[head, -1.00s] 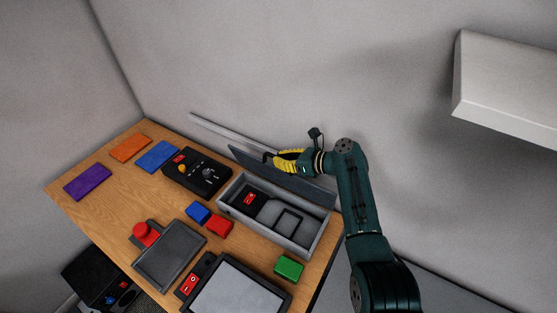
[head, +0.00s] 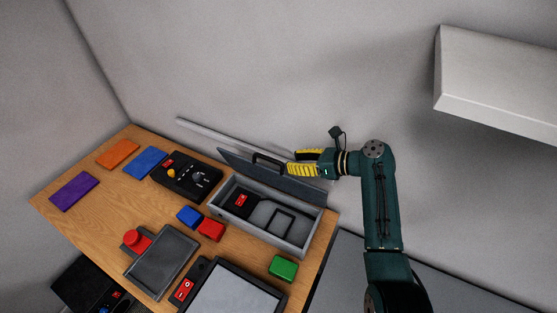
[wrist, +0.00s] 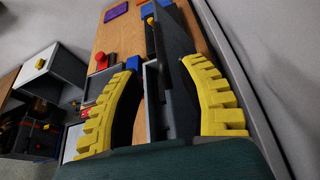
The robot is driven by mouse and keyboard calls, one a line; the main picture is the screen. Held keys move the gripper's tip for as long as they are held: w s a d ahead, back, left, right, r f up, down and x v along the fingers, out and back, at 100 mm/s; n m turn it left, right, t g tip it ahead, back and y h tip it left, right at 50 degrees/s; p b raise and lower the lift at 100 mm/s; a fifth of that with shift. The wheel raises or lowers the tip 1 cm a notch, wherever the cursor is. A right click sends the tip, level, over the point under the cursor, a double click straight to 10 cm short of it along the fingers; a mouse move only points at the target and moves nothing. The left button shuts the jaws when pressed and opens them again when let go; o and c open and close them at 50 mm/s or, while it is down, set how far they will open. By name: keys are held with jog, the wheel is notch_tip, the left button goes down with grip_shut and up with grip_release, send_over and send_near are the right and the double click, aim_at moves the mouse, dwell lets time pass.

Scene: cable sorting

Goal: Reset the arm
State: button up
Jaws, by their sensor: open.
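My gripper (head: 293,162) has yellow ridged fingers and is open, with nothing held. In the head view it is at the right half of the raised dark lid (head: 237,165) of the grey box (head: 262,238). The lid's black handle (head: 268,160) shows just left of the fingertips. In the wrist view my fingers (wrist: 163,60) are spread wide, with the lid's edge (wrist: 185,75) running between them. I cannot tell whether a finger touches the lid. The box is open at the top and holds a black part with a red switch (head: 241,200).
The wooden table (head: 100,210) bears a black control box (head: 190,180), coloured pads, blue and red blocks, a green block (head: 283,267), a grey tray (head: 163,265) and a screen-like panel (head: 235,292). The wall is close behind; a white box (head: 500,85) hangs at upper right.

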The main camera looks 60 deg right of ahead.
jog(key=v, duration=0.2)
jog(key=shift+s+r, duration=0.15)
jog(key=shift+s, duration=0.2)
